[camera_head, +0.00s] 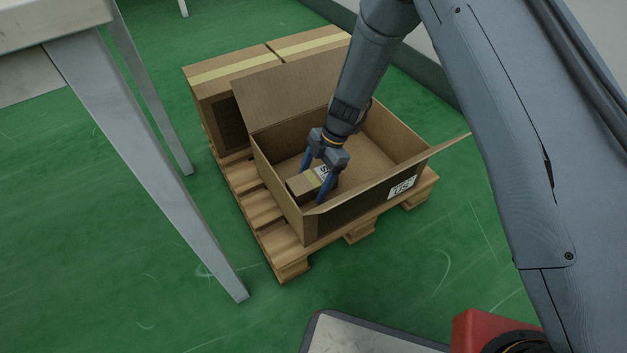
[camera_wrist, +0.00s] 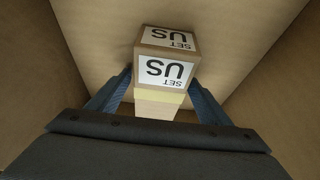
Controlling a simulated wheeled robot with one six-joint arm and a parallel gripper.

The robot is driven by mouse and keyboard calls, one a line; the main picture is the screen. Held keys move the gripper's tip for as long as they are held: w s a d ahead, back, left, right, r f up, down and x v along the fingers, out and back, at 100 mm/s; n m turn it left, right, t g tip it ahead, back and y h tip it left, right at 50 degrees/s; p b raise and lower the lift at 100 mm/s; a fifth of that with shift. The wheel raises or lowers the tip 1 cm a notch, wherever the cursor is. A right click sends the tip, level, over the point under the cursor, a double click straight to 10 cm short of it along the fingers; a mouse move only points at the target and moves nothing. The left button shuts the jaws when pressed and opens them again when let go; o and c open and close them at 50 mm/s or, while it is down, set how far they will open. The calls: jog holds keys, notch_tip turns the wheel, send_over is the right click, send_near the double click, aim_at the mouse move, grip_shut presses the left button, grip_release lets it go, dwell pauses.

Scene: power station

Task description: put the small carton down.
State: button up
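The small carton (camera_head: 304,186) is a brown box with a yellow tape strip and a white label. It is inside the large open cardboard box (camera_head: 281,196), near its front left corner. My gripper (camera_head: 319,183) reaches down into that box, with its blue fingers on either side of the carton. In the wrist view the carton (camera_wrist: 167,66) lies between the fingertips (camera_wrist: 163,84), its label reading "SET US". The fingers appear to touch its sides. I cannot tell whether its underside touches the box floor.
The large box stands on a wooden pallet (camera_head: 292,262), with its flaps open. Closed taped cartons (camera_head: 222,82) stand behind it on the pallet. A table with metal legs (camera_head: 165,165) is at the left.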

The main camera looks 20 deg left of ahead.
jog(key=p+v, duration=0.4)
jog(key=v, duration=0.8)
jog(key=s+d+r+m, duration=0.1)
jog(key=s+r+m, duration=0.25)
jog(key=r, duration=0.35)
jog(key=s+d+r+m+t, duration=0.1)
jog(key=s+r+m, duration=0.25)
jog(key=r, duration=0.35)
jog(key=s+d+r+m, duration=0.1)
jog(key=s+r+m, duration=0.25)
jog(key=r, duration=0.35)
jog(key=s+d+r+m, duration=0.3)
jog(key=s, duration=0.3)
jog(key=s+d+r+m+t, duration=0.1)
jog(key=s+d+r+m, duration=0.2)
jog(key=s, duration=0.3)
jog(key=s+d+r+m+t+h, duration=0.1)
jog(key=s+d+r+m, duration=0.2)
jog(key=s+d+m, duration=0.1)
jog(key=shift+s+d+m, duration=0.35)
jog(key=shift+s+d, duration=0.3)
jog(key=shift+s, duration=0.35)
jog(key=shift+r+p, duration=0.3)
jog(key=shift+p, duration=0.05)
